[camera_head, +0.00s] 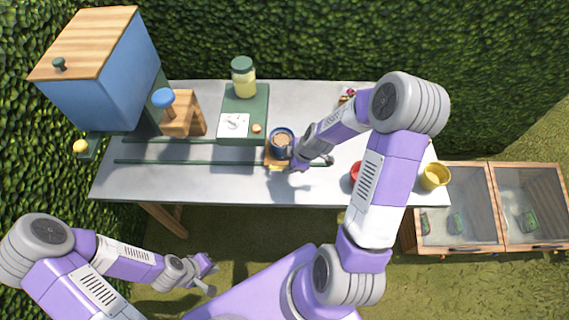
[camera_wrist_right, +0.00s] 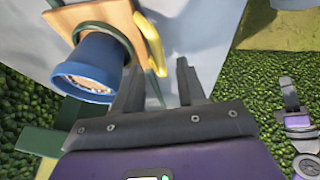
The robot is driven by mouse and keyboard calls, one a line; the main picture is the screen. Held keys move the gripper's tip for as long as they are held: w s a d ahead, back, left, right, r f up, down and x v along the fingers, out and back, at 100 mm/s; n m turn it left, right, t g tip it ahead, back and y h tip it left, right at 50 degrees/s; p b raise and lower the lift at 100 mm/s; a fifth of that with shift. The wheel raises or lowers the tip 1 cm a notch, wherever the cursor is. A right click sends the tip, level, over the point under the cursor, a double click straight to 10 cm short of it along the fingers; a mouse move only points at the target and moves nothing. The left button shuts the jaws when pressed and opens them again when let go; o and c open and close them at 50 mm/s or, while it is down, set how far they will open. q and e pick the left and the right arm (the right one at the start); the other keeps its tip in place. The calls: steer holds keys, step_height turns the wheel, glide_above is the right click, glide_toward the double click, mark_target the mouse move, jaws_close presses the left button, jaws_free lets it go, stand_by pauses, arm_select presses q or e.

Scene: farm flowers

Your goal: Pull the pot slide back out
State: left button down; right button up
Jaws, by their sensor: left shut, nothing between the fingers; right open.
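The pot slide is a wooden plate (camera_head: 271,158) on green rails (camera_head: 190,162) along the table's front, right of the blue machine. A blue pot (camera_head: 281,142) with brown contents stands on it. A yellow handle (camera_head: 279,168) is on its near edge. In the right wrist view the wooden plate (camera_wrist_right: 112,14), blue pot (camera_wrist_right: 92,68) and yellow handle (camera_wrist_right: 149,42) lie beyond the fingers. My right gripper (camera_head: 314,163) is open beside the slide's right side; its fingers (camera_wrist_right: 158,78) hold nothing. My left gripper (camera_head: 207,276) is shut and empty, off the table's front.
The blue machine (camera_head: 105,80) with a wooden lid stands at the left, with a wooden blue-topped lever (camera_head: 180,112). A jar (camera_head: 243,78) stands on a green board behind. Red (camera_head: 355,172) and yellow (camera_head: 434,176) pots stand at the right, near glass-topped boxes (camera_head: 455,205).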

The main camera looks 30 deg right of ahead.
steer(key=shift+x, duration=1.35)
steer(key=shift+r, duration=0.1)
jaws_close()
